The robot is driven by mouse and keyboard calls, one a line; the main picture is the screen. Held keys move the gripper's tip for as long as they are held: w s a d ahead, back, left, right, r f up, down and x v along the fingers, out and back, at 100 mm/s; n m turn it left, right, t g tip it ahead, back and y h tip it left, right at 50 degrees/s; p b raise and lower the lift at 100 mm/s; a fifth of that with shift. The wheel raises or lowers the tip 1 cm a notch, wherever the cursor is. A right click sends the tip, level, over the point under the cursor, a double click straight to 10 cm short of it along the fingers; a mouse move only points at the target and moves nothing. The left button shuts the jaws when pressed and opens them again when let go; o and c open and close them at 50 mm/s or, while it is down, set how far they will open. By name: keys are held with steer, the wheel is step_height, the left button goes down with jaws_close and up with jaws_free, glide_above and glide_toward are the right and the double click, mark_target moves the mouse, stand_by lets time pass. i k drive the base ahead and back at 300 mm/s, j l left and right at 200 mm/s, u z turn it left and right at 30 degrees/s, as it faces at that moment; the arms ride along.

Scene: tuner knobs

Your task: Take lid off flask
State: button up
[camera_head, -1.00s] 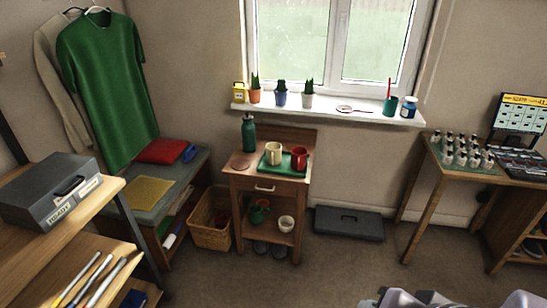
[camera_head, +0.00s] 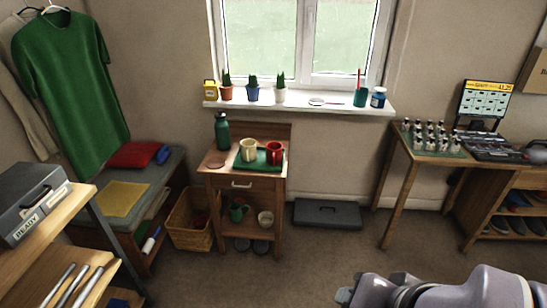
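A dark green flask (camera_head: 222,131) stands upright at the back left of the small wooden cabinet's top (camera_head: 212,157). Its dark top, which looks like a lid, is on it. My gripper (camera_head: 345,291) shows only in part at the bottom edge, at the end of my grey arm. It is far in front of the cabinet and to its right, well apart from the flask. Its fingertips are not clear enough to tell whether they are open or shut.
A green tray (camera_head: 262,167) with a cream mug (camera_head: 249,149) and a red mug (camera_head: 274,153) sits right of the flask. A round brown coaster (camera_head: 216,165) lies in front of it. Floor in front is clear.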

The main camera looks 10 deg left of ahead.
mark_target(220, 115)
steer(key=i+j, duration=0.3)
steer(key=i, duration=0.15)
steer(key=i+j+u, duration=0.1)
steer(key=i+j, duration=0.15)
steer(key=i, duration=0.2)
steer(key=i+j+u, duration=0.1)
steer(key=i+j, duration=0.15)
steer(key=i, duration=0.2)
steer(key=i+j, duration=0.25)
steer(key=i, duration=0.2)
steer(key=i+j+u, duration=0.1)
steer(key=i, duration=0.4)
steer(key=i+j, duration=0.3)
steer(key=i, duration=0.15)
steer(key=u, duration=0.05)
